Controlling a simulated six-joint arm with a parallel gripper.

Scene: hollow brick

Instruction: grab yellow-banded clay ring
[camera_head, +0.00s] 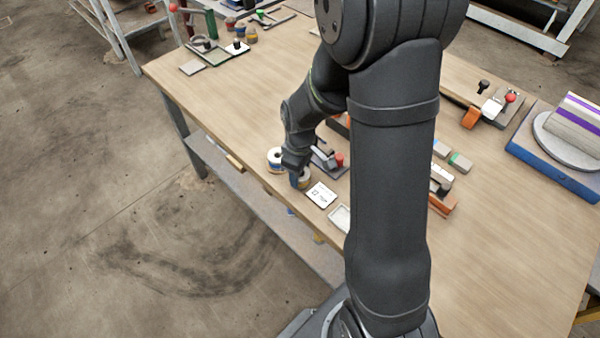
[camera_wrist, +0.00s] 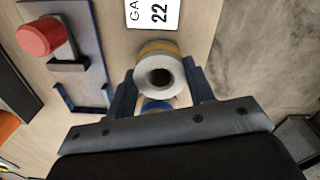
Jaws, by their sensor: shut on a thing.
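The yellow-banded clay ring (camera_wrist: 176,62) is a pale, short hollow cylinder with a yellow band near its far end. In the wrist view it sits between the two blue fingers of my gripper (camera_wrist: 162,92), which is shut on it. In the head view my gripper (camera_head: 298,174) is at the table's near edge, and the yellow-banded ring (camera_head: 305,180) shows partly behind the fingers. A blue-banded ring (camera_head: 275,160) stands just left of my gripper in the head view. In the wrist view a blue-banded piece (camera_wrist: 156,106) is partly hidden behind the held ring.
A white card (camera_head: 321,194) and a pale tray (camera_head: 340,217) lie right of my gripper. A grey fixture with a red knob (camera_wrist: 40,38) stands close by. Small blocks (camera_head: 460,161) lie farther right. The left part of the wooden table (camera_head: 235,110) is mostly clear.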

